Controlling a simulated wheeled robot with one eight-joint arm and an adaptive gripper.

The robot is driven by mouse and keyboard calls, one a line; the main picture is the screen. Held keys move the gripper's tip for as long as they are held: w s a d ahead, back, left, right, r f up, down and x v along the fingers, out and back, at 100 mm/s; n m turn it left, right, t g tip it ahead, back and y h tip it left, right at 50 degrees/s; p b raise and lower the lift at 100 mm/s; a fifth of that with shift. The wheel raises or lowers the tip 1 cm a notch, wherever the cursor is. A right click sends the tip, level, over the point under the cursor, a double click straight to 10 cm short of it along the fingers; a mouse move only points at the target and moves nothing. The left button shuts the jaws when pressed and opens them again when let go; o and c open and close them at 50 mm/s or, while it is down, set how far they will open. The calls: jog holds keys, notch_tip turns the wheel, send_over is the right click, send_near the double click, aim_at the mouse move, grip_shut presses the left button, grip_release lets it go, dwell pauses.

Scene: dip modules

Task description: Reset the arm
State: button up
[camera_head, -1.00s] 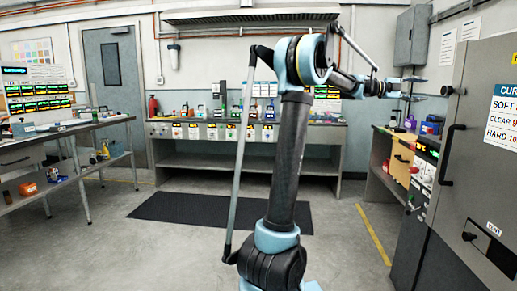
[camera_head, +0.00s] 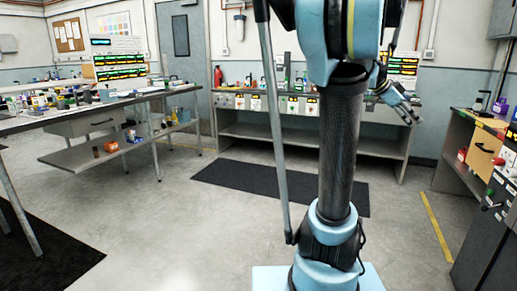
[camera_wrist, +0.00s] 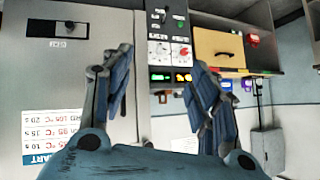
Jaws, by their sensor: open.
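My arm stands upright in the middle of the head view, its elbow at the top edge of the picture. My gripper (camera_head: 408,112) hangs to the right of the arm column and points down and to the right. In the wrist view the two blue fingers of my gripper (camera_wrist: 160,78) are spread apart with nothing between them. Part of the upper arm is cut off by the top of the head view.
A bench with several small items (camera_head: 75,108) stands at the left. A back bench (camera_head: 300,133) holds bottles and lit displays. A dark mat (camera_head: 235,176) lies before it. A grey cabinet (camera_wrist: 85,75) and a yellow panel (camera_wrist: 218,48) show in the wrist view. The middle floor is clear.

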jog(key=s+a+f+n+y, duration=0.3)
jog(key=s+a+f+n, duration=0.2)
jog(key=a, duration=0.7)
jog(key=s+a+f+n+t+y, duration=0.1)
jog(key=s+a+f+n+y, duration=0.2)
jog(key=a+f+n, duration=0.6)
jog(key=s+a+f+n+t+y, duration=0.1)
jog(key=s+a+f+n+y, duration=0.3)
jog(key=a+f, duration=1)
jog(key=s+a+n, duration=0.1)
jog(key=s+n, duration=0.2)
jog(key=s, duration=0.1)
jog(key=shift+a+n, duration=0.3)
jog(key=shift+a, duration=0.1)
jog(key=shift+s+a+f, duration=0.1)
jog(key=shift+f, duration=0.1)
jog(key=shift+c, duration=0.5)
